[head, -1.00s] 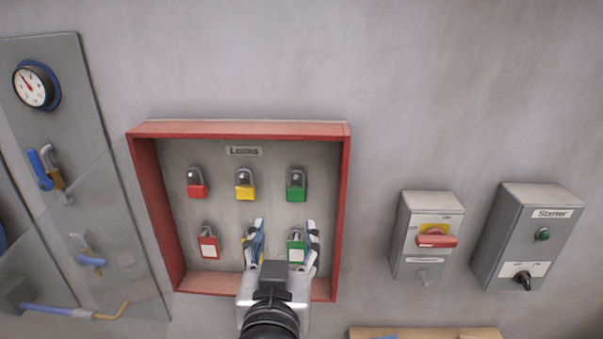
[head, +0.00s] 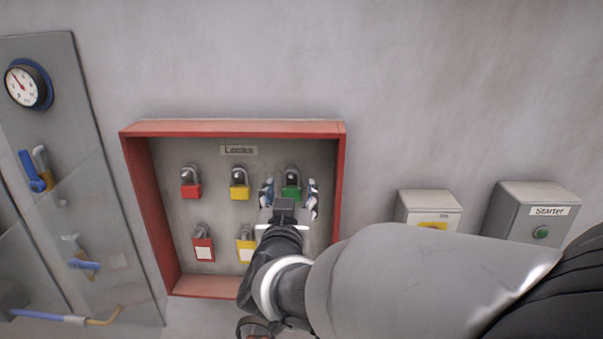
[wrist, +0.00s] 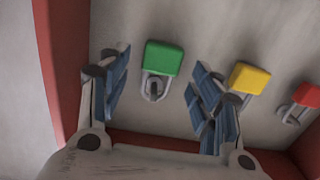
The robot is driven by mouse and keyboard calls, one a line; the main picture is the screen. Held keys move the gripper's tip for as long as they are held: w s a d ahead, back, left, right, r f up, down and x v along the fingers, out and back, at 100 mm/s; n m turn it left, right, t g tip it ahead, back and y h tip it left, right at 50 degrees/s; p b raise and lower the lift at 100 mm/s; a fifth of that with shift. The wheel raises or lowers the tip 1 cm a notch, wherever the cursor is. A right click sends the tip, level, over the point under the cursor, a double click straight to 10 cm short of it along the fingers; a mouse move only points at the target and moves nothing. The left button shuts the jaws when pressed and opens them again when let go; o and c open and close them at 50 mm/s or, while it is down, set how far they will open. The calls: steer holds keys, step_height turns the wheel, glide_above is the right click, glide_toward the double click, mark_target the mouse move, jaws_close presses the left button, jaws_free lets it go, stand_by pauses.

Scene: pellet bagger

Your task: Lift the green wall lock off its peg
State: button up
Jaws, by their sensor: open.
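The green wall lock (head: 291,187) hangs in the upper right of the red lock box, its grey shackle upward. In the wrist view the green lock (wrist: 163,59) appears the other way up, between my two blue-padded fingers, with a gap on each side. My gripper (head: 290,190) is open in front of the lock, one finger to its left and one to its right. In the wrist view my gripper (wrist: 160,100) holds nothing. The peg itself is hard to make out at the shackle. The lower green lock seen earlier is hidden behind my arm.
The red-framed box (head: 232,128) surrounds the locks, its right wall close to my gripper. A yellow lock (head: 239,184) and a red lock (head: 191,183) hang left in the same row. Tagged red (head: 203,246) and yellow (head: 245,246) locks hang below. Switch boxes stand right.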

mark_target(292, 187)
steer(key=w, duration=0.3)
steer(key=shift+w+f, duration=0.1)
steer(key=shift+f, duration=0.1)
steer(key=shift+r, duration=0.1)
steer(key=shift+c, duration=0.3)
steer(key=c, duration=1.1)
steer(key=shift+r, duration=0.1)
steer(key=shift+r, duration=0.25)
steer(key=s+p, duration=0.1)
steer(key=s, duration=0.5)
steer(key=s+r+p, duration=0.1)
steer(key=s, duration=0.5)
steer(key=s+p, duration=0.1)
steer(key=s, duration=0.5)
steer(key=shift+a+r, duration=0.25)
steer(key=shift+r, duration=0.15)
